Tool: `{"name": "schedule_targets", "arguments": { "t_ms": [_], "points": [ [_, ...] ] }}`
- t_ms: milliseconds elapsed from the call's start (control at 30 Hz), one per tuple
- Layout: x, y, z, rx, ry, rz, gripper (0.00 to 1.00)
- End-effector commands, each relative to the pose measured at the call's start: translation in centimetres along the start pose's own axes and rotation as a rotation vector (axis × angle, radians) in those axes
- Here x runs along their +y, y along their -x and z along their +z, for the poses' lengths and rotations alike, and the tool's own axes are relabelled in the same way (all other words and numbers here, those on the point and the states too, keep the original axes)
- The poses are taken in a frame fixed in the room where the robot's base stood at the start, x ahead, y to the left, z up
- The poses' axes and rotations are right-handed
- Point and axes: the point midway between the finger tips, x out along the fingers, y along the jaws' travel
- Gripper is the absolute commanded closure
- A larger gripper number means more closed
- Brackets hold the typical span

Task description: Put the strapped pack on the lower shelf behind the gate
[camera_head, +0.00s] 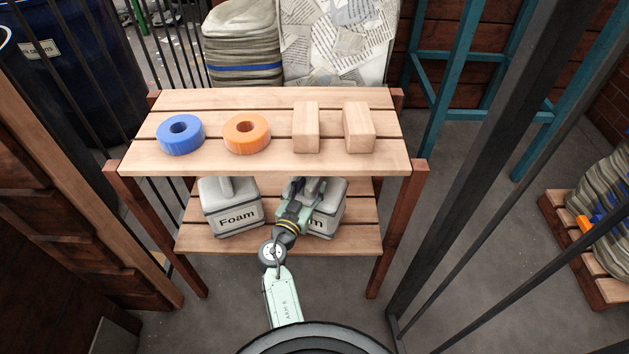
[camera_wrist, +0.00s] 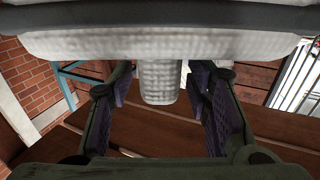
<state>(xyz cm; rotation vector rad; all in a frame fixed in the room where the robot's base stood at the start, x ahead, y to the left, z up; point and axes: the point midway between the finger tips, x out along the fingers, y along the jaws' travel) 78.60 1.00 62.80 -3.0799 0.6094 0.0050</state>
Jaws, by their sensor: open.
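Two grey-white packs labelled "Foam" stand on the lower shelf (camera_head: 245,244) of a wooden rack: a left pack (camera_head: 231,205) and a right pack (camera_head: 334,206). No strap can be made out on either. My gripper (camera_head: 302,187) is in front of the right pack and hides part of it and its label. In the wrist view, a pale textured body (camera_wrist: 160,42) fills the top, with a short post (camera_wrist: 160,85) between my two open fingers. Gaps show on both sides of the post, so it is not clamped. Dark bars of a gate-like frame (camera_head: 480,72) stand at right.
The upper shelf (camera_head: 270,163) overhangs my gripper closely. It carries a blue ring (camera_head: 181,145), an orange ring (camera_head: 247,147) and two wooden blocks (camera_head: 306,138). A wooden leg (camera_head: 397,235) stands right of the packs. A blue-banded stack (camera_head: 243,68) is behind.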

Motion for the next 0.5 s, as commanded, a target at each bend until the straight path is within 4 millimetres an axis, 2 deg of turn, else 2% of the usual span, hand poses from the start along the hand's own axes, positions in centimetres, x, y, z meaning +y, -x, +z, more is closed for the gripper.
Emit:
{"name": "schedule_targets", "arguments": {
  "t_ms": [33, 200, 400, 500],
  "points": [
    [0.0, 1.3, 0.5, 0.0, -0.001, -0.003, 0.55],
    [0.0, 5.1, 0.5, 0.0, 0.001, -0.003, 0.55],
    [0.0, 8.1, 0.3, 0.0, 0.001, -0.001, 0.55],
    [0.0, 8.8, 0.1, 0.0, 0.0, 0.0, 0.55]
  ]
}}
